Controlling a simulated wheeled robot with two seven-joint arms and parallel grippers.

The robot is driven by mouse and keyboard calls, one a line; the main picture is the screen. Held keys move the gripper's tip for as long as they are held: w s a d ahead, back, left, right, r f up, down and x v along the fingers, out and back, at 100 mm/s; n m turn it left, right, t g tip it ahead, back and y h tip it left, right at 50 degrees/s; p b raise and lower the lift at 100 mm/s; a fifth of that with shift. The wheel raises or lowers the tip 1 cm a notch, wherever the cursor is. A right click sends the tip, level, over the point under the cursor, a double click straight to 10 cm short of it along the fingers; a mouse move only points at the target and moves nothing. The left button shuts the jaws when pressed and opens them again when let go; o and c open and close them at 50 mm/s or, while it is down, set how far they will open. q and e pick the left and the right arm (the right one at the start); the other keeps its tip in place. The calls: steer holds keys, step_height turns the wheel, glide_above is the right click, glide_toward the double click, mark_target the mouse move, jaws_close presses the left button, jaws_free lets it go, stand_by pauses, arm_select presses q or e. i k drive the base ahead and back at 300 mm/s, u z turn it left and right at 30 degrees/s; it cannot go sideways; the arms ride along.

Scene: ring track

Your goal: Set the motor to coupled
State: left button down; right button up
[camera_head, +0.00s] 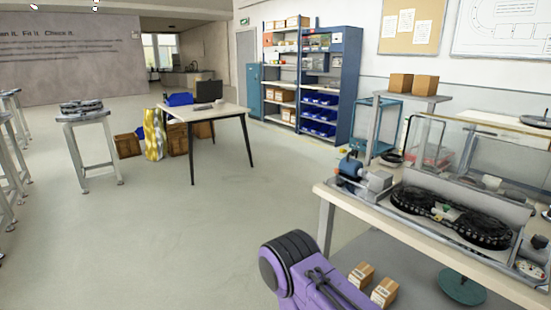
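A blue motor (350,165) sits at the left end of a workbench (335,194) on the right. A light grey block (378,181) is just to its right. Whether the motor is coupled to anything is too small to tell. Two dark round track parts, left (419,200) and right (484,229), lie on the bench with a small pale and green piece (442,213) between them. A purple and black arm part of mine shows at the bottom, in front of the bench. Neither of my grippers is in view.
Clear panels stand behind the track. Small cardboard boxes (361,275) are below the bench. A white table (206,112), a stool (84,118) and blue shelves (329,85) stand farther back. The floor (170,230) at left and centre is clear.

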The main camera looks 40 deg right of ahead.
mark_target(352, 170)
steer(key=z, duration=0.25)
steer(key=i, duration=1.4)
steer(key=z, duration=1.4)
steer(key=i, duration=1.05)
steer(key=z, duration=1.1)
steer(key=i, duration=0.25)
steer(key=z, duration=0.15)
